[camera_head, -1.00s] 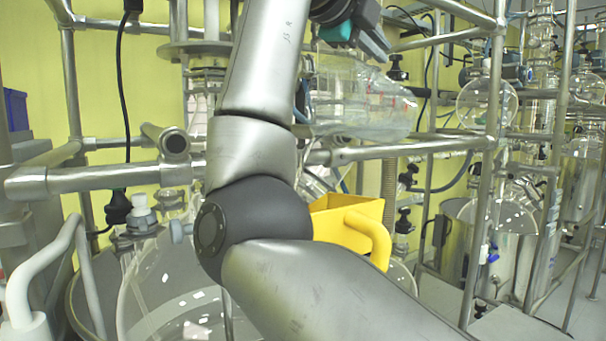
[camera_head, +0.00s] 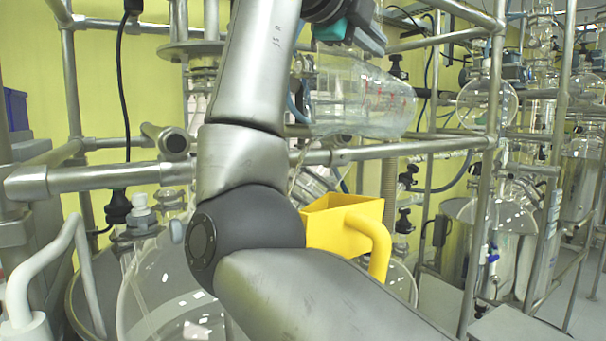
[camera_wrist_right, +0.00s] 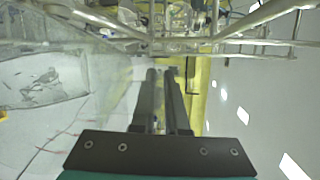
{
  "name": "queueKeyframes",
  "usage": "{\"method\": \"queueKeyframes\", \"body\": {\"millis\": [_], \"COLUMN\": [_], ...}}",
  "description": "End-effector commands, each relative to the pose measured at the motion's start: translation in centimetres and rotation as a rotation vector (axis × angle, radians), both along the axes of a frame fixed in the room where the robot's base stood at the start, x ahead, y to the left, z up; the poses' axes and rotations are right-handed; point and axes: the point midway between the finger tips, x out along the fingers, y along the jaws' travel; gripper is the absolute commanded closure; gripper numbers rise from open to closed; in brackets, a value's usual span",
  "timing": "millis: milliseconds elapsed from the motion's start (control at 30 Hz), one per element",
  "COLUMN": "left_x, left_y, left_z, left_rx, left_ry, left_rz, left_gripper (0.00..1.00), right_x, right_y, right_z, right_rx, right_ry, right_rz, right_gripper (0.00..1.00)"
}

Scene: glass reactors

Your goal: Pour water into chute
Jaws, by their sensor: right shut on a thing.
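A large clear vessel with red markings (camera_head: 362,98) lies tilted nearly on its side in the head view, above a steel rail. My right gripper (camera_wrist_right: 163,75) is shut on the vessel's clear wall; in the wrist view the two fingers are close together. In the head view its dark and teal body (camera_head: 345,28) is at the top, above the vessel. A yellow open-topped chute with a thick handle (camera_head: 345,212) sits below the vessel, partly hidden by my right arm. I cannot tell the water level in the vessel. My left gripper is not in view.
Steel frame rails (camera_head: 400,148) run between the vessel and the chute. A large round glass reactor (camera_head: 150,290) stands at lower left, beside a white handle (camera_head: 25,285). More glass flasks and upright poles (camera_head: 486,200) fill the right side.

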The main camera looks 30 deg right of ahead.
Motion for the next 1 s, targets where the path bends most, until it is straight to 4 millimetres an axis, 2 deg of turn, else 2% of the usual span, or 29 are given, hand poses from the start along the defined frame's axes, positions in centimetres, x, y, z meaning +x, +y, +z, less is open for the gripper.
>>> {"method": "queueKeyframes", "body": {"millis": [1000], "left_x": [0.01], "left_y": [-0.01], "left_z": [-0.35], "left_rx": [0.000], "left_ry": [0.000], "left_rz": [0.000], "left_gripper": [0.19], "right_x": [-0.06], "right_y": [0.62], "right_z": [0.78], "right_rx": [-0.079], "right_ry": [-0.007], "right_rz": [0.000], "right_gripper": [1.00]}}
